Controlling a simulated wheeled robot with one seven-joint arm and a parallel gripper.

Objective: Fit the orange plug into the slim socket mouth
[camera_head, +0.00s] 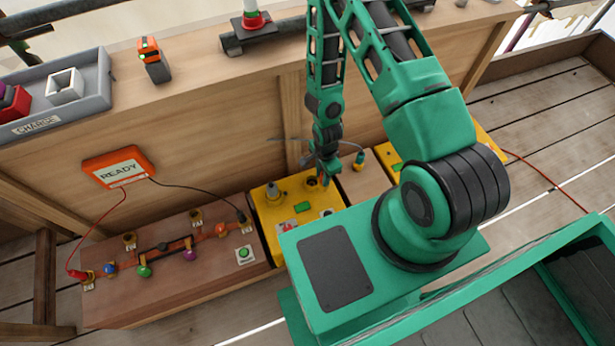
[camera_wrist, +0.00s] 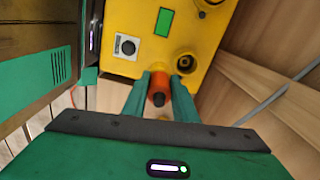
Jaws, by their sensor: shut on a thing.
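My gripper (camera_head: 325,177) reaches down over the yellow box (camera_head: 265,214) in the head view. In the wrist view, my gripper (camera_wrist: 160,79) is shut on the orange plug (camera_wrist: 158,85), whose dark end faces the camera. The yellow box (camera_wrist: 120,18) lies beyond the plug. A round socket mouth (camera_wrist: 185,62) opens in it just right of the plug, and a second round fitting (camera_wrist: 206,7) is at the top edge. I cannot tell which mouth is the slim one, or whether the plug touches the box. The head view does not clearly show the plug.
A grey upright fitting (camera_head: 273,190) stands on the box. A small cabled plug (camera_head: 359,161) stands to the right.

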